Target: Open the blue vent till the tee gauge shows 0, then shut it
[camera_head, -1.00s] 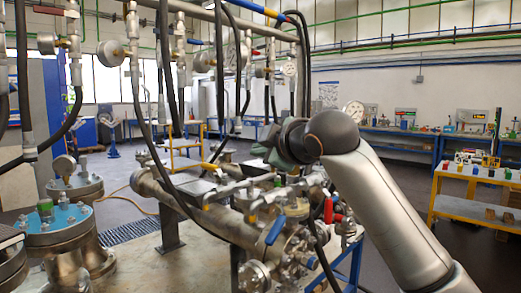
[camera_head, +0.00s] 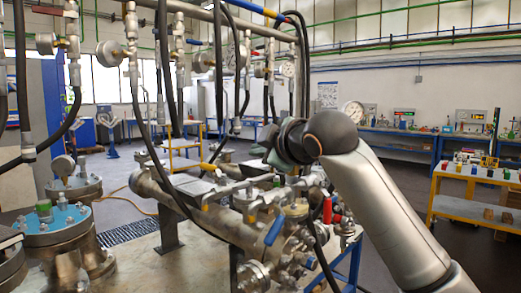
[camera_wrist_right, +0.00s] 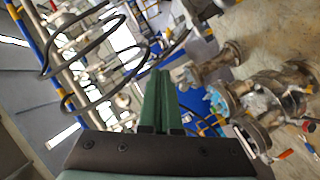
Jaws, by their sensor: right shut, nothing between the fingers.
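A blue lever handle (camera_head: 274,231), which may be the blue vent, sits on the metal valve cluster (camera_head: 290,235) low in the middle of the head view. My right gripper (camera_head: 272,146) is up above the cluster, apart from the blue handle. In the right wrist view its green fingers (camera_wrist_right: 160,85) are together and empty. A round white dial (camera_head: 354,111) shows just above my right arm; I cannot tell whether it is the tee gauge, and its reading is too small to make out. My left gripper is out of view.
Hanging black hoses (camera_head: 138,95) and several gauges on an overhead manifold fill the left and middle. A flanged vessel with a blue top (camera_head: 55,222) stands at the left. A red handle (camera_head: 328,210) is close to the blue one. A yellow-framed cart (camera_head: 470,208) stands at the right.

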